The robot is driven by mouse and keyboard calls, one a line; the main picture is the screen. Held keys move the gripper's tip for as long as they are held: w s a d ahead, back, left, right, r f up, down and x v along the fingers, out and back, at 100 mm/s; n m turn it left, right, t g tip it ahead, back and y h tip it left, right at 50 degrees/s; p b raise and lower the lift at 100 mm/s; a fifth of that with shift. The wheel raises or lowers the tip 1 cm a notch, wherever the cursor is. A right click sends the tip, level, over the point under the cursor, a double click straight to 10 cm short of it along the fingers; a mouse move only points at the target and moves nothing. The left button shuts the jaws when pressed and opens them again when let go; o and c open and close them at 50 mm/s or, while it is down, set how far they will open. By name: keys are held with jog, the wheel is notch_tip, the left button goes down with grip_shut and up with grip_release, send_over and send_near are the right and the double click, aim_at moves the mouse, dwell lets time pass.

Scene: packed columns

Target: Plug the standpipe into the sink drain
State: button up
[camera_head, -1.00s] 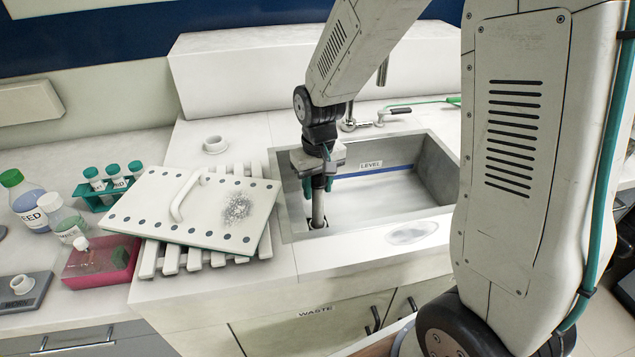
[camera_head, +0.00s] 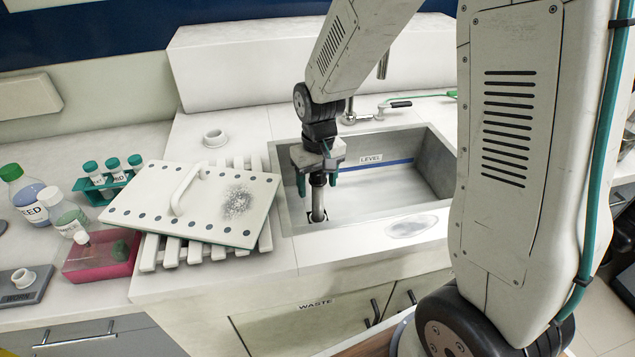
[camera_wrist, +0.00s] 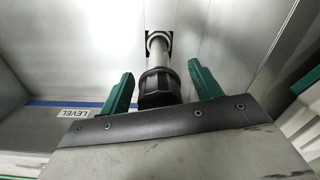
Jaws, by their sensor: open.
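The standpipe (camera_head: 318,203) is a grey tube with a black collar at its top. It stands about upright in the left front of the sink (camera_head: 283,208). Its lower end meets the dark square drain (camera_wrist: 158,32) in the sink floor; I cannot tell how deep it sits. My gripper (camera_head: 317,182) is open above the standpipe, its teal fingers apart on either side of the collar. In the wrist view, gaps show between the fingers (camera_wrist: 161,84) and the black collar (camera_wrist: 160,90).
A white cover plate with a handle (camera_head: 150,208) lies on a slatted rack (camera_head: 170,253) left of the sink. A tap (camera_head: 350,115) with a green hose is behind the sink. Bottles and a pink tray (camera_head: 105,268) stand far left. The sink's right side is clear.

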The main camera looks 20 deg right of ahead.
notch_tip(320, 180, up, 7)
jog(key=shift+r, duration=0.15)
dwell(0.5)
